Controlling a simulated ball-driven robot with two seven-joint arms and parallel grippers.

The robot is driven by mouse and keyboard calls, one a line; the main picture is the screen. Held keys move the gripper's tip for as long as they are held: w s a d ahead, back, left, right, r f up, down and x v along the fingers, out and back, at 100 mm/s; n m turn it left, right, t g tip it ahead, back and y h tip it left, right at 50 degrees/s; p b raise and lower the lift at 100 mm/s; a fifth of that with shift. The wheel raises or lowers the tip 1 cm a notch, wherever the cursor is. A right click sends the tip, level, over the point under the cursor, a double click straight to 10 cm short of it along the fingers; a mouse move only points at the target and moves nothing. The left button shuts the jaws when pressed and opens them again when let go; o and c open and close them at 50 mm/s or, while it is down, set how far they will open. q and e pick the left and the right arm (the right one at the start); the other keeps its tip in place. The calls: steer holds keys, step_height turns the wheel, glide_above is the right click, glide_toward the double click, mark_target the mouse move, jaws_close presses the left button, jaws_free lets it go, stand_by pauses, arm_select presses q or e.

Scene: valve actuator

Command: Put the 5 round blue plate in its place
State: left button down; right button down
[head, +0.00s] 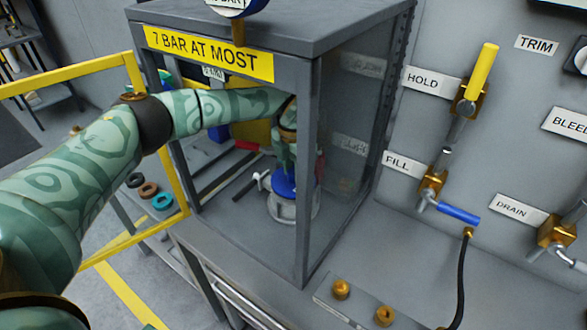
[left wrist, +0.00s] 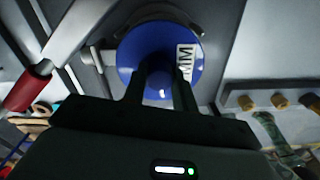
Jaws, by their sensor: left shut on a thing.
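The round blue plate (head: 284,186) is inside the grey cabinet, over a pale round metal body (head: 302,211). In the left wrist view the blue plate (left wrist: 130,60) fills the upper middle, with a white label partly reading "MM". My left gripper (head: 284,164) reaches through the cabinet's open front and points down at the plate. In the left wrist view its two dark fingers (left wrist: 160,84) are shut on the small blue knob at the plate's centre. I cannot tell whether the plate rests fully on the body below. My right gripper does not show.
The grey cabinet (head: 307,170) has posts close around my left arm and a yellow "7 BAR AT MOST" sign (head: 208,52). A yellow frame (head: 182,198) stands at the left. Valves, including a yellow HOLD handle (head: 481,72), line the right wall. Coloured rings (head: 148,190) lie left of the cabinet.

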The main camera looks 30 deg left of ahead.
mark_target(293, 172)
arm_select(q)
steer(key=shift+r+p, duration=0.1)
steer(key=shift+p, duration=0.5)
stand_by(0.6)
steer(key=shift+f+b, duration=0.5)
steer(key=shift+f, duration=0.6)
steer(key=c, duration=1)
jaws_free()
steer(key=shift+c, duration=0.2)
steer(key=shift+f, duration=0.1)
step_height(293, 172, up, 8)
steer(key=shift+f+p, duration=0.2)
steer(key=shift+p, duration=0.25)
steer(key=shift+s+f, duration=0.1)
